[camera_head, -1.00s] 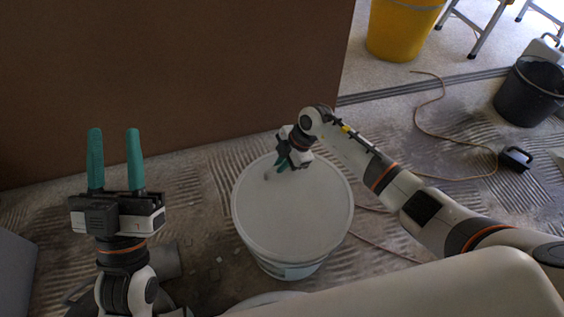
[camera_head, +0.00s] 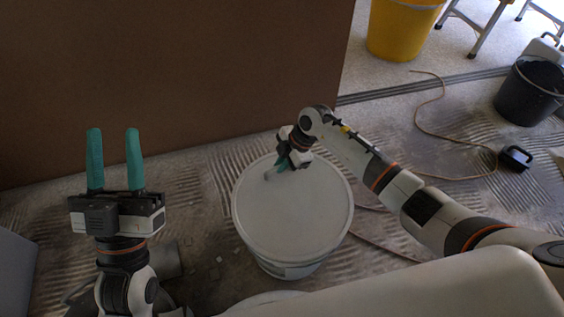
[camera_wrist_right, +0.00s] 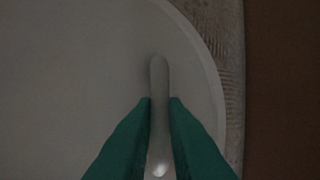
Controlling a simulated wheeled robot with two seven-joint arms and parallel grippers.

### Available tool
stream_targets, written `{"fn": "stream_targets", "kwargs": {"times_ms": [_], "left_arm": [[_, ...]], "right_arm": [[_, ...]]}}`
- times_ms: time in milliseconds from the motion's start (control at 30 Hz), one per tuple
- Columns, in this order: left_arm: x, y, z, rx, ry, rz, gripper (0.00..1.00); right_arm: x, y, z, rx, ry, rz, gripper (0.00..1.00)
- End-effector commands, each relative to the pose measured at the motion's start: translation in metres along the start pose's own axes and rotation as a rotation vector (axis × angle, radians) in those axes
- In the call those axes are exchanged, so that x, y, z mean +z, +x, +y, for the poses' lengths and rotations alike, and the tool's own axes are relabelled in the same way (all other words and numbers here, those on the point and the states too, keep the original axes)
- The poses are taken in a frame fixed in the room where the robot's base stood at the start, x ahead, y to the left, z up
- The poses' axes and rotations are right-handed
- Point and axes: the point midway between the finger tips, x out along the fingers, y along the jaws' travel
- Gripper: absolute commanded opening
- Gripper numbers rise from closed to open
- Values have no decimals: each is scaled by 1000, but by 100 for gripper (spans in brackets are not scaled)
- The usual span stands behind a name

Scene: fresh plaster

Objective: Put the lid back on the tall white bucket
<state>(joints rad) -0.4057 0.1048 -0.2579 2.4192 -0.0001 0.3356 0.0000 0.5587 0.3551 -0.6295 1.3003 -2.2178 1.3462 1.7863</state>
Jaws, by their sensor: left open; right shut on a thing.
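The tall white bucket (camera_head: 290,270) stands on the floor in the middle of the head view. The round white lid (camera_head: 296,212) lies over its top and covers the opening; I cannot tell whether it is pressed down all round. My right gripper (camera_head: 280,167) is at the lid's far left edge, shut on a small upright handle. In the right wrist view the green fingers (camera_wrist_right: 159,104) hold this pale handle (camera_wrist_right: 159,85) from both sides, with the lid (camera_wrist_right: 70,80) below. My left gripper (camera_head: 114,135) is open and empty, pointing up, left of the bucket.
A brown board (camera_head: 160,80) stands behind the bucket. A yellow bucket (camera_head: 400,30) and a dark bucket (camera_head: 530,92) stand at the back right. An orange cable (camera_head: 442,95) runs over the floor to a black object (camera_head: 515,158). Some floor right of the bucket is clear.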

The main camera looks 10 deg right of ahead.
Motion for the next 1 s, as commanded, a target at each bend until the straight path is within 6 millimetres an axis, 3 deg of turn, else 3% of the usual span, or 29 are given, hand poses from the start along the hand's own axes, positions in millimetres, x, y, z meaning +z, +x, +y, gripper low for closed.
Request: {"fn": "stream_targets", "kwargs": {"times_ms": [500, 533, 667, 1000], "left_arm": [[5, 1, -1, -3, -2, -34, 41], [5, 1, -1, -3, -2, -35, 41], [5, 1, -1, -3, -2, -34, 41], [4, 2, -1, -3, -2, -24, 41]], "right_arm": [[-2, 6, 2, 4, -1, 2, 0], [-2, 6, 2, 4, -1, 3, 17], [-2, 6, 2, 3, -1, 2, 37], [-2, 3, 1, 2, -1, 1, 37]]}}
